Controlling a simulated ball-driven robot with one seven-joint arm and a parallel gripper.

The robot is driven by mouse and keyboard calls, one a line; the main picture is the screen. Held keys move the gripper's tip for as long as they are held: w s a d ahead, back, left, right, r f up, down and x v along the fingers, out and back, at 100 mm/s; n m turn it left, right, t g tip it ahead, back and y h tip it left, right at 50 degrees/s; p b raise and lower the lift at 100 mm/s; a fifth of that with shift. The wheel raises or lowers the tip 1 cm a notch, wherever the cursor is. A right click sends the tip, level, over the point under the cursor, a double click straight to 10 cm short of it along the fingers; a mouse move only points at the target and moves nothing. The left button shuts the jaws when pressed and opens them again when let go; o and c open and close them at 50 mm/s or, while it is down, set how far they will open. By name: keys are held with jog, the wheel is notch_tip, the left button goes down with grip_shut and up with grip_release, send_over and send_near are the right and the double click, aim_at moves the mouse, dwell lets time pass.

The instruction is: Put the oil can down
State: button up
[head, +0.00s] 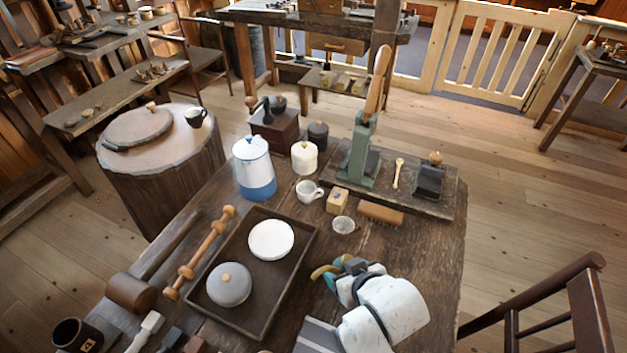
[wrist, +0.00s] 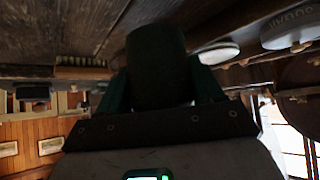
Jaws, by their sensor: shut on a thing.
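My gripper (head: 342,272) is low over the right front part of the wooden table, right of the dark tray. In the wrist view its green fingers are shut on a dark rounded body (wrist: 160,65), which I take to be the oil can. In the head view the can is mostly hidden by my gripper; a curved yellow-brass piece (head: 321,271) sticks out to the left by the fingers. I cannot tell whether the can touches the table (head: 420,240).
Behind my gripper are a glass cup (head: 344,226), a brush (head: 380,214) and a small wooden block (head: 337,201). Bare tabletop lies right of the brush.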

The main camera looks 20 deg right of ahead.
jog(key=shift+w+a+r+p, duration=0.2)
jog(key=shift+r+p, duration=0.15)
jog(key=shift+p, duration=0.1)
jog(key=r+p, duration=0.2)
jog(key=p, duration=0.2)
jog(key=s+r+p, duration=0.1)
jog(key=p, duration=0.3)
jog(key=shift+s+r, duration=0.15)
jog(key=shift+r, duration=0.25)
jog(key=shift+s+r+p, duration=0.1)
jog(key=shift+r+p, duration=0.15)
jog(key=shift+p, duration=0.1)
